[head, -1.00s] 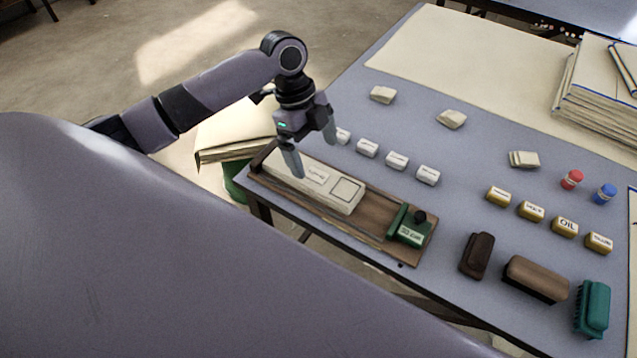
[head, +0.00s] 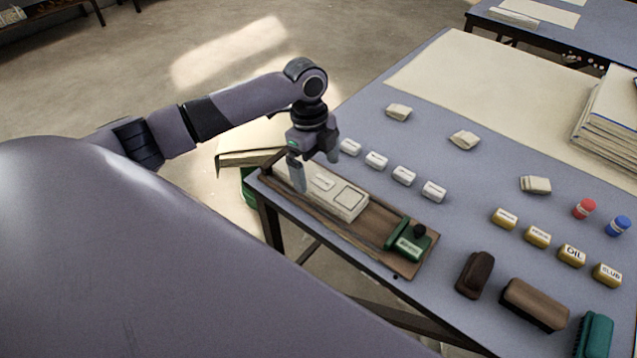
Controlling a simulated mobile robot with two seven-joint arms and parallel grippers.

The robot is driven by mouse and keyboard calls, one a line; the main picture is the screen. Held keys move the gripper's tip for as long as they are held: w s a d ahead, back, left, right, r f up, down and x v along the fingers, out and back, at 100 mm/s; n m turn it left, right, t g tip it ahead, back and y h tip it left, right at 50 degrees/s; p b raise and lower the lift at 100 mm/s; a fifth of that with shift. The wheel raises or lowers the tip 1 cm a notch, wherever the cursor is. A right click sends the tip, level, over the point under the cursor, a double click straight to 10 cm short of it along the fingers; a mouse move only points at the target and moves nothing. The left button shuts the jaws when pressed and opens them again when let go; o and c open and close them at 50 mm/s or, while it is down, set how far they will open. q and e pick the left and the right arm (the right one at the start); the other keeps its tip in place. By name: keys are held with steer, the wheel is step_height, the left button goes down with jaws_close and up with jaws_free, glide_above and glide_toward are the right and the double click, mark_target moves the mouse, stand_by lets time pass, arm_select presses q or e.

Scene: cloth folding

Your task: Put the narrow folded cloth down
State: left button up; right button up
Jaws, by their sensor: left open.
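A long, narrow, cream piece (head: 349,199), which looks like the folded cloth, lies flat in a shallow wooden tray (head: 385,248) at the table's near left edge. It bears a small label and a dark square outline. My left gripper (head: 318,172) is over the left part of this piece, pointing down with its fingers apart. One finger is at the piece's near side, and the other is towards its far side. I cannot tell whether they touch it. The gripper partly hides the piece's left end. My right gripper is not in view.
Several white labelled blocks (head: 404,175) stand just behind the tray. Brushes (head: 534,303) and yellow labelled blocks (head: 537,236) are to the right. The grey tabletop (head: 425,128) has free room farther back.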

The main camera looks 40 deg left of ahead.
mark_target(318, 184)
arm_select(q)
step_height(318, 184, down, 3)
steer(key=shift+d+r, duration=0.1)
steer(key=shift+r, duration=0.2)
steer(key=c, duration=1.2)
